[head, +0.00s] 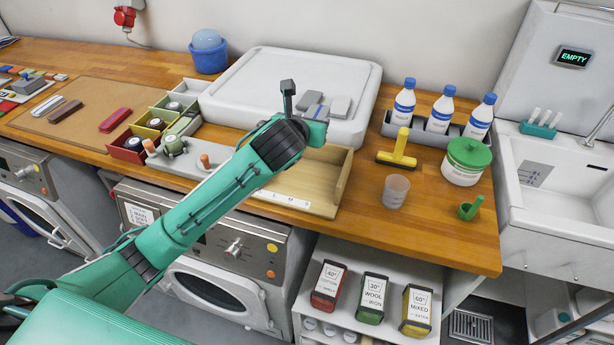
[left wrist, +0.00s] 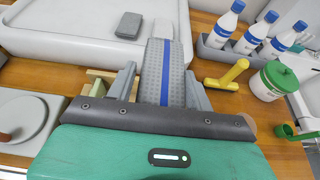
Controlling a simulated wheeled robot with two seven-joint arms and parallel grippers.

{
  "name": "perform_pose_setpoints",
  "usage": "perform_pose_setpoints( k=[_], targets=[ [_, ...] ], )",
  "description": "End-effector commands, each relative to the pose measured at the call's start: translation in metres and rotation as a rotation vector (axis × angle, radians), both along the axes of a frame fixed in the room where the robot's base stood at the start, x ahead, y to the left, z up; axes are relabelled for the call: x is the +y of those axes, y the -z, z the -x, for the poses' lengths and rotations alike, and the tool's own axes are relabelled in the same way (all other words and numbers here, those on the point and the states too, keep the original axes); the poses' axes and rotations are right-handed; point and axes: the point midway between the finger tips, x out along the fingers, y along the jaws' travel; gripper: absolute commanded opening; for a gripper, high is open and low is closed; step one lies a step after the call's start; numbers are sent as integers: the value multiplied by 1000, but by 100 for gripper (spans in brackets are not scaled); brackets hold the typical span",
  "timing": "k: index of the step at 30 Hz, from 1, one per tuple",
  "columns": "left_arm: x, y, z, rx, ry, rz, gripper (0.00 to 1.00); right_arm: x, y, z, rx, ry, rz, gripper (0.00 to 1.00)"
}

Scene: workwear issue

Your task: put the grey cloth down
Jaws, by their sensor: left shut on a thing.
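The grey cloth (left wrist: 165,72), dotted and with a blue stripe down its middle, is between the fingers of my left gripper (left wrist: 164,90) in the left wrist view. The gripper is shut on it, and the cloth sticks out beyond the fingers, over the white tray and worktop edge. In the head view my left gripper (head: 322,112) is over the front part of the large white tray (head: 240,75); there the cloth is small and partly hidden by my wrist. I cannot tell whether it touches the tray. My right gripper is not in view.
A small grey block (left wrist: 128,25) lies on the white tray. A wooden tray (head: 335,200) stands in front. To the right are bottles in a grey rack (head: 390,127), a yellow tool (head: 398,150), a green-lidded tub (head: 465,165) and a clear cup (head: 395,192).

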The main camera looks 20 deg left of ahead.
Motion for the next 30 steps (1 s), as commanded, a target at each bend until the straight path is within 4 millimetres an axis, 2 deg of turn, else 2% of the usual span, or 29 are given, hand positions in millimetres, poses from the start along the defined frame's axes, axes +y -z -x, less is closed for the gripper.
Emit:
perform_pose_setpoints(
  k=[1,12,15,20,27,30],
  targets=[
    [0,15,1,8,-1,2,30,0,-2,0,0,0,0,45],
    [0,108,1,5,-2,2,30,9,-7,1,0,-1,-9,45],
    [0,123,1,4,-1,0,30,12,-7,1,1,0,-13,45],
    [1,135,0,1,-1,1,30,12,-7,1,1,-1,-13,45],
    [0,170,1,3,-3,2,30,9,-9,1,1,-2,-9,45],
    [0,174,1,0,0,1,30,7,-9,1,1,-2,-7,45]
  ],
)
